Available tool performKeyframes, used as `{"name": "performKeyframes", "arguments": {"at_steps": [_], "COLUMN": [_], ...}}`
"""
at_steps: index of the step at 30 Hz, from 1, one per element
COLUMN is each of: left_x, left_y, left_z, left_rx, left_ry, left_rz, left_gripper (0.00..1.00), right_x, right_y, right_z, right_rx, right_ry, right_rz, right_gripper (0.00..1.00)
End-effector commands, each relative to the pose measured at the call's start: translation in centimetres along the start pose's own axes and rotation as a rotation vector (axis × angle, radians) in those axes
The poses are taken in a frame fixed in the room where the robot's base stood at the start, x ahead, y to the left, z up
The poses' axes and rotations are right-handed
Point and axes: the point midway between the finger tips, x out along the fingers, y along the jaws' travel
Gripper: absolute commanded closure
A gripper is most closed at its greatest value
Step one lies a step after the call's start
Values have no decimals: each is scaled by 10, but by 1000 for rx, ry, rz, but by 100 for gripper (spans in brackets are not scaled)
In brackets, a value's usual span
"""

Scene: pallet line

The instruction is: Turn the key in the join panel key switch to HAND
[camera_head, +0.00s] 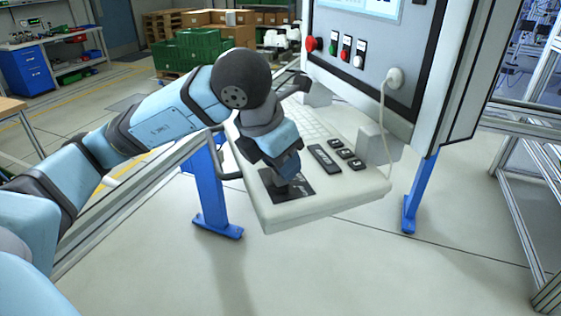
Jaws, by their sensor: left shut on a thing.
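The key switch's black plate (303,190) with small white print lies at the near left corner of the light grey console shelf (330,205). My left gripper (283,179) points down onto this plate and is shut on the key there. The gripper covers the key, so its angle and the position it points to cannot be read. The print on the plate is too small to read. My right gripper is not in view.
Beside the plate are a dark label strip (324,158) and several black buttons (346,153). A keyboard (312,122) lies behind. The upright panel (350,60) carries a red knob (312,44), small switches and a plugged cable (383,125). Blue legs (212,190) stand below.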

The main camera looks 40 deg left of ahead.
Motion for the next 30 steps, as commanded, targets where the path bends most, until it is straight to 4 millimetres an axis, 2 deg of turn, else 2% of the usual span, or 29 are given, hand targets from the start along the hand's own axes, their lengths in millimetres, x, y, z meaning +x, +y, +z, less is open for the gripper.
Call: {"name": "performKeyframes", "arguments": {"at_steps": [7, 9, 10, 13, 14, 20, 23, 30], "left_x": [1, -2, -1, 1, 1, 1, 1, 0], "left_y": [-2, -1, 0, 0, 0, 0, 0, 0], "left_z": [0, 1, 0, 0, 0, 0, 0, 0], "left_rx": [-350, -409, -417, -413, -413, -412, -412, -412], "left_ry": [-1, 2, 3, 3, 2, 2, 2, 2], "left_rz": [146, 171, 174, 171, 171, 171, 170, 170], "left_gripper": [85, 85, 60, 37, 32, 30, 7, 7], "right_x": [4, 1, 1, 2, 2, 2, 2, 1], "right_y": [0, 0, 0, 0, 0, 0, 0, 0], "right_z": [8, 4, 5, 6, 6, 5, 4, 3], "right_rx": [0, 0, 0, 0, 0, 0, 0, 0], "right_ry": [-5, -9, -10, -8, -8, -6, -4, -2], "right_rz": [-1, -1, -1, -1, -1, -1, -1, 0], "right_gripper": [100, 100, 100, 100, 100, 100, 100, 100]}}
